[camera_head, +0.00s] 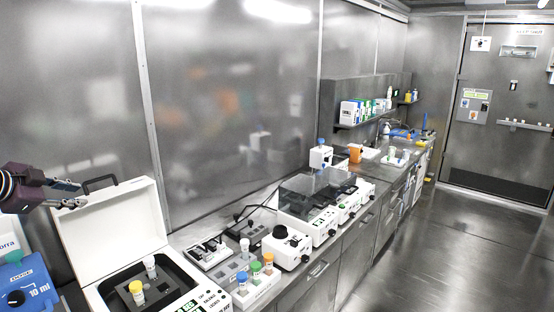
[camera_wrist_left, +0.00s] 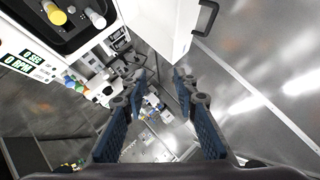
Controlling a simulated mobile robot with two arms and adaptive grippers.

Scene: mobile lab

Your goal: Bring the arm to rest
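My left gripper (camera_head: 74,194) is at the left edge of the head view, beside the open white lid (camera_head: 115,228) of the centrifuge. In the left wrist view its two fingers (camera_wrist_left: 160,88) are spread apart with nothing between them. The gripper is above the bench and touches nothing that I can see. My right gripper is in neither view.
The open centrifuge (camera_head: 98,297) holds a yellow-capped tube (camera_head: 137,292) and a white-capped tube (camera_head: 150,266). A rack (camera_head: 258,290) with several capped tubes stands beside it. White instruments (camera_head: 287,247) line the bench. The floor (camera_head: 450,250) at right is clear.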

